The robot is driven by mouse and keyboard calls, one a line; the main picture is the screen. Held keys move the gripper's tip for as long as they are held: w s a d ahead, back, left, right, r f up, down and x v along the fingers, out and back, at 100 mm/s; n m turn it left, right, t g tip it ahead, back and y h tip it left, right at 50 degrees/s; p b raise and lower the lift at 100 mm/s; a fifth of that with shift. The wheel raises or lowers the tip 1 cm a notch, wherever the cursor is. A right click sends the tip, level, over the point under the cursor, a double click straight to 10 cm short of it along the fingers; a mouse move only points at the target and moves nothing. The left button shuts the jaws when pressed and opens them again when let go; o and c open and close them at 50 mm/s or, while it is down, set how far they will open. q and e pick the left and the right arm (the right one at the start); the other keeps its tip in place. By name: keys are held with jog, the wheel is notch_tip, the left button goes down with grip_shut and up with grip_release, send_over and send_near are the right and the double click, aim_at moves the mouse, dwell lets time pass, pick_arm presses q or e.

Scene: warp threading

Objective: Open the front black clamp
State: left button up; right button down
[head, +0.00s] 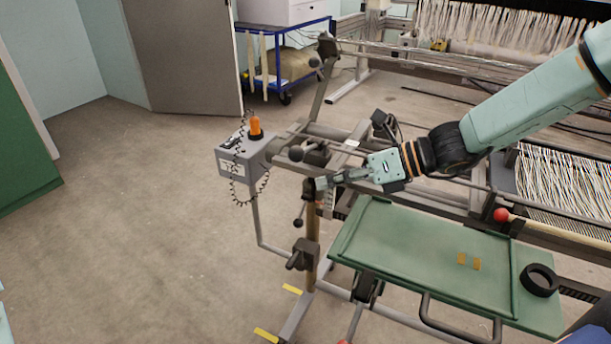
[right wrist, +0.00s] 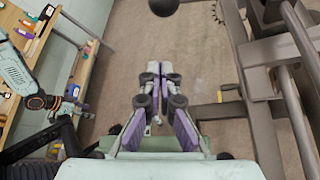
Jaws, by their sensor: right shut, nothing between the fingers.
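In the head view my right gripper (head: 322,183) reaches in from the right, its fingers shut and empty. Its tips are close to a dark fitting at the top of the brown upright post (head: 313,226); I cannot tell whether they touch it. A black clamp (head: 302,254) sits lower on that post, below the gripper and apart from it. In the right wrist view the fingers (right wrist: 160,70) are together over bare floor, with a round black knob (right wrist: 164,5) beyond the tips. At that view's left an arm of mine shows, its finger state unclear.
A grey control box (head: 243,155) with an orange knob and coiled cable stands left of the post. A green tray (head: 430,255) with a black tape roll (head: 540,281) lies right of it. Loom bars and white warp threads (head: 565,185) fill the right. The floor at left is clear.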

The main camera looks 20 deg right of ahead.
jog(key=w+a+b, duration=0.1)
jog(key=w, duration=0.1)
jog(key=w+a+r+b, duration=0.1)
jog(key=w+a, duration=0.1)
jog(key=shift+w+a, duration=0.15)
jog(key=shift+w, duration=0.1)
dwell(0.3)
